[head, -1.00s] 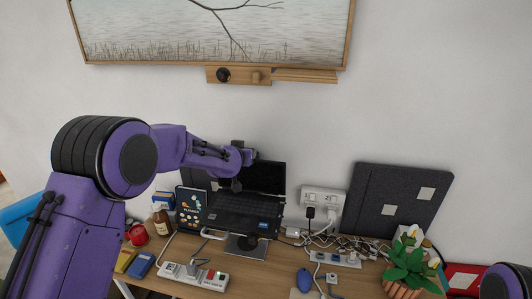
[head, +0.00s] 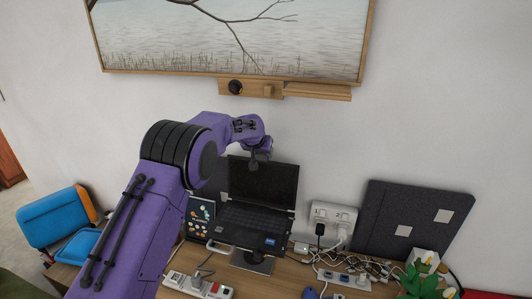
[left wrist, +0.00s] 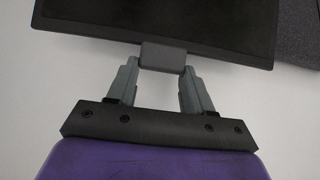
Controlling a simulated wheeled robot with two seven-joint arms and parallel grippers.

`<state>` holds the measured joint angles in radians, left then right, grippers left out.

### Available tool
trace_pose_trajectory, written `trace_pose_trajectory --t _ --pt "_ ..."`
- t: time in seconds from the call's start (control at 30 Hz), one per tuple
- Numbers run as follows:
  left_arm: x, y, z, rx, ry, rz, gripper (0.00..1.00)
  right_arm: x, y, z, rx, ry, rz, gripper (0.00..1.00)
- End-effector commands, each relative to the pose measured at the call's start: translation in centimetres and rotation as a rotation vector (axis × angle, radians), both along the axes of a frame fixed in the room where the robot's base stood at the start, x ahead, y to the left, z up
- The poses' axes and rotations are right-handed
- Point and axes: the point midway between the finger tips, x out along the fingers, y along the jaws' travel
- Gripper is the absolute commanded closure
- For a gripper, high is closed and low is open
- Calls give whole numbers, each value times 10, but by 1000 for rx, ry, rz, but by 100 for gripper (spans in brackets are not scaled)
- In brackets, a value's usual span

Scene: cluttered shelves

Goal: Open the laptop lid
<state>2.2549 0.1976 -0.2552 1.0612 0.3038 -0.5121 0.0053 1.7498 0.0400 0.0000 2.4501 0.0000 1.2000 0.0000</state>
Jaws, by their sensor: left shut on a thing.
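The black laptop stands on a raised stand on the desk. Its dark lid (head: 263,183) is up, and its keyboard base (head: 255,218) lies in front. My left gripper (head: 258,155) is at the lid's top edge, with a dark finger showing in front of the screen. The left wrist view shows the lid (left wrist: 215,22) across the top, with its edge at the fingertips (left wrist: 162,62). A small grey block sits between the fingers at that edge. The gripper is shut on the lid. My right gripper is out of view.
A power strip (head: 198,287) lies in front of the laptop. A wall socket box (head: 333,215), tangled cables (head: 365,266), a dark board (head: 415,220) and a plant (head: 420,284) are to the right.

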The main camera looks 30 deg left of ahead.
Motion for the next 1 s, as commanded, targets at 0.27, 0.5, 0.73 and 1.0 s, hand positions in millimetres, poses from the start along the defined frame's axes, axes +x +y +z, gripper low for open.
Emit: trace_pose_trajectory --t 0.27,0.5,0.73,1.0 --pt "-1 1 1 2 -1 0 39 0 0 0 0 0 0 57" --pt "-1 0 0 1 0 0 38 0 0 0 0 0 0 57" --pt "-14 -4 14 2 -5 1 38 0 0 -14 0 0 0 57" --pt "-56 -16 59 3 -4 0 38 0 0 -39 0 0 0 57"
